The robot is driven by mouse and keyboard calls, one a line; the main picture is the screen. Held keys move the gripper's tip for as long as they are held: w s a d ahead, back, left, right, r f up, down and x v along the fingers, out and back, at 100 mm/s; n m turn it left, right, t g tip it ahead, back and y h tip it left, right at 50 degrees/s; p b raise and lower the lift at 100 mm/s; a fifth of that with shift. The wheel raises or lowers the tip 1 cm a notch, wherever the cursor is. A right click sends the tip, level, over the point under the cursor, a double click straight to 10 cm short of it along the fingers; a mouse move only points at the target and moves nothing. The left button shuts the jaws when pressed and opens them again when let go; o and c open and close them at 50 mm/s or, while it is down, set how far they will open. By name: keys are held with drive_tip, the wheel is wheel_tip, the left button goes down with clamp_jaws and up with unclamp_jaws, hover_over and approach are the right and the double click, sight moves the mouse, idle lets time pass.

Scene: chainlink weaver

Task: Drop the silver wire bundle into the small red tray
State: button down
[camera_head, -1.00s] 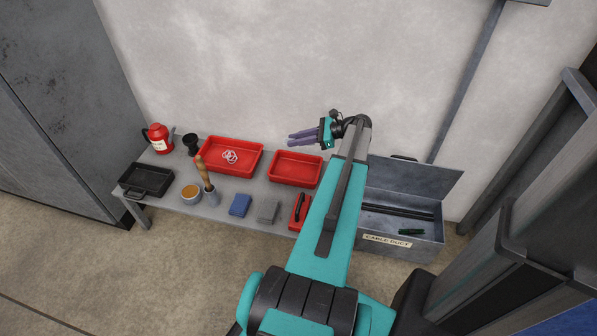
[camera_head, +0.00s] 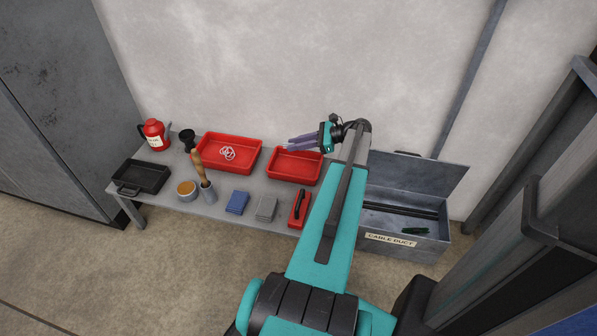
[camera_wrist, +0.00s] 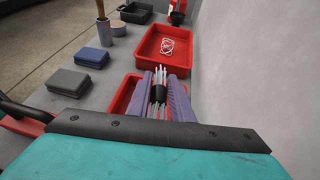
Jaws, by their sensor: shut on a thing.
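My gripper (camera_head: 300,142) is shut on the silver wire bundle (camera_wrist: 159,90), which shows in the wrist view as pale wires with a black band between the purple fingers. The small red tray (camera_head: 295,180) is on the bench, below and a little in front of the fingers in the head view. In the wrist view part of the small tray (camera_wrist: 122,97) shows beneath the fingers, the rest hidden by them. The small tray looks empty where visible.
A larger red tray (camera_head: 250,169) with a pale coil (camera_head: 228,153) stands to the left. A blue block (camera_head: 237,202), a grey block (camera_head: 265,209) and a red tool with a black handle (camera_head: 299,209) lie in front. An open grey cable duct box (camera_head: 391,241) stands to the right.

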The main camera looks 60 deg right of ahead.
drive_tip(key=shift+f+b, duration=0.4)
drive_tip(key=shift+f, duration=0.15)
drive_tip(key=c, duration=1.5)
unclamp_jaws()
drive_tip(key=shift+s+r, duration=0.1)
drive_tip(key=p+v, duration=0.3)
drive_tip(key=v, duration=1)
drive_tip(key=shift+s+d+r+p, duration=0.15)
drive_tip(key=shift+s+p, duration=0.05)
drive_tip(key=shift+p, duration=0.2)
